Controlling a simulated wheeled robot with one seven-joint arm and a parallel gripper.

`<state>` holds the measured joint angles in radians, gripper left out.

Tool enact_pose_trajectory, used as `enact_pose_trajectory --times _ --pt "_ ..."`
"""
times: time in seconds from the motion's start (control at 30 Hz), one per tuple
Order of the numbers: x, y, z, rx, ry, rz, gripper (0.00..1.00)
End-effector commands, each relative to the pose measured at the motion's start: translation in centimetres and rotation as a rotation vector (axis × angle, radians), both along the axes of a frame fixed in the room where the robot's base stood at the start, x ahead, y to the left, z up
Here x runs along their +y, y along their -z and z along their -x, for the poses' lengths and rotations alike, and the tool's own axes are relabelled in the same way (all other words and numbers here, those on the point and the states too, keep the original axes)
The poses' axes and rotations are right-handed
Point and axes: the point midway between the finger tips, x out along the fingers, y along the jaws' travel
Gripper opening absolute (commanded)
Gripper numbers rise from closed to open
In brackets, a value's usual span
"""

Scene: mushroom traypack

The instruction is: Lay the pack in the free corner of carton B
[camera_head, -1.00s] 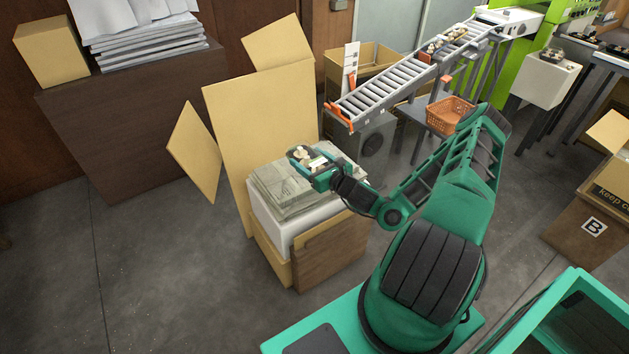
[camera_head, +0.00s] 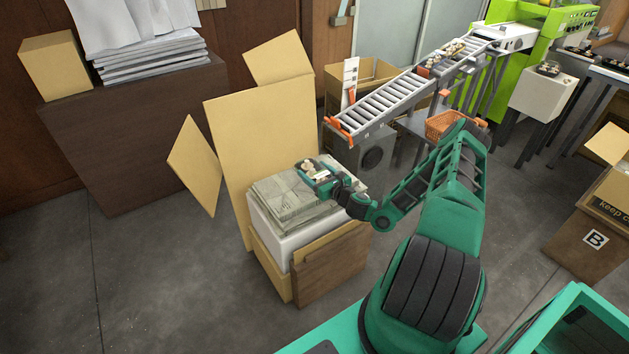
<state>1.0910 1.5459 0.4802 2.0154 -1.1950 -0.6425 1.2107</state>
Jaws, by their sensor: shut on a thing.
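My gripper (camera_head: 312,174) is over the stack of flat sheets near the middle of the picture. It is shut on a small mushroom pack (camera_head: 311,166), which shows pale mushrooms in a dark tray. The pack is partly hidden by the gripper. Carton B (camera_head: 575,243) stands on the floor at the right edge, brown with a white "B" label and raised flaps. It is cut off by the frame, and its inside cannot be seen, so its free corner is hidden. The gripper is far to the left of the carton.
A stack of sheets (camera_head: 285,198) on a white block stands below the gripper, with cardboard panels (camera_head: 255,145) leaning behind. A roller conveyor (camera_head: 390,97) and an orange basket (camera_head: 440,124) are beyond my arm. Bare floor (camera_head: 510,215) lies between my arm and carton B.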

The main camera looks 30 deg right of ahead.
Motion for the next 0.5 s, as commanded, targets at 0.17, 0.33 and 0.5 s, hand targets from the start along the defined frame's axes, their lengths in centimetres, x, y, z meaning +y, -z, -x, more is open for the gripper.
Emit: enact_pose_trajectory --times 0.17,0.33,0.5 --pt "-0.2 0.8 -0.3 0.001 0.000 -0.001 0.47" --pt "-0.2 3.1 -0.3 0.002 0.000 -0.001 0.47" --pt "-0.2 4.3 -0.3 0.000 0.000 0.000 0.47"
